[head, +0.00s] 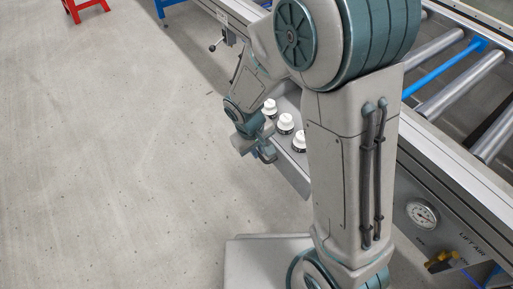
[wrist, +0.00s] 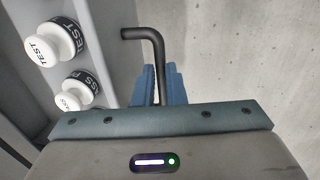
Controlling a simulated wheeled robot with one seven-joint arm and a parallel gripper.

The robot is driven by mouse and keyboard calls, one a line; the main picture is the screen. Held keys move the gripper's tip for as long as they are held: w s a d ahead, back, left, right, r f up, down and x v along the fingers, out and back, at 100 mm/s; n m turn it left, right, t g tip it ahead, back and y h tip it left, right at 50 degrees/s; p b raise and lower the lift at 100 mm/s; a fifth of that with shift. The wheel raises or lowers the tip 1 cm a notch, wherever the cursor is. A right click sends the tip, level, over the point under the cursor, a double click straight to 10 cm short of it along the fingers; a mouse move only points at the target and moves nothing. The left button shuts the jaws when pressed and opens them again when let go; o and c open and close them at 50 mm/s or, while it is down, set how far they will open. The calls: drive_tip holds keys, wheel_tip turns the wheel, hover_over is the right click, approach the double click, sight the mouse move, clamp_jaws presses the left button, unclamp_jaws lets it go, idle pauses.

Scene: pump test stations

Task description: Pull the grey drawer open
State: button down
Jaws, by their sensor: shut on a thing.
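The grey drawer (head: 292,171) sticks out from under the roller conveyor in the head view, partly hidden by my arm. White knobs with black bands stand in it; two show in the wrist view, marked TEST and PASS. The drawer's grey wall (wrist: 112,50) also shows in the wrist view. A dark bent bar handle (wrist: 150,38) runs between the blue fingers of my gripper (wrist: 158,84). My gripper is shut on this handle. In the head view my gripper (head: 266,152) is at the drawer's front, small and partly hidden.
The roller conveyor (head: 450,75) runs along the right, with a pressure gauge (head: 422,214) and yellow fittings on its side panel. A red stand (head: 86,8) and a blue leg stand at the top left. The concrete floor (head: 110,150) left of the drawer is clear.

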drive_tip(key=c, duration=1.5)
unclamp_jaws()
drive_tip(key=r+p, duration=0.2)
drive_tip(key=r, duration=0.2)
drive_tip(key=s+a+r+p, duration=0.1)
drive_tip(key=r+p, duration=0.1)
drive_tip(key=r, duration=0.3)
drive_tip(key=a+r+p, duration=0.1)
drive_tip(key=r+p, duration=0.1)
drive_tip(key=r, duration=0.2)
drive_tip(key=shift+s+r, duration=0.3)
drive_tip(key=s+d+r+m+p, duration=0.2)
drive_tip(key=d+r+p, duration=0.3)
drive_tip(key=r+p, duration=0.5)
drive_tip(key=s+d+r+m+t+y+p, duration=0.1)
drive_tip(key=s+d+r+p, duration=0.3)
drive_tip(key=r+p, duration=0.6)
drive_tip(key=s+d+r+m+p, duration=0.3)
drive_tip(key=d+r+p, duration=0.3)
drive_tip(key=r, duration=1.3)
drive_tip(key=shift+s+d+r+m+t+y+p, duration=0.3)
drive_tip(key=shift+s+r+m+p, duration=0.15)
drive_tip(key=shift+p, duration=1.5)
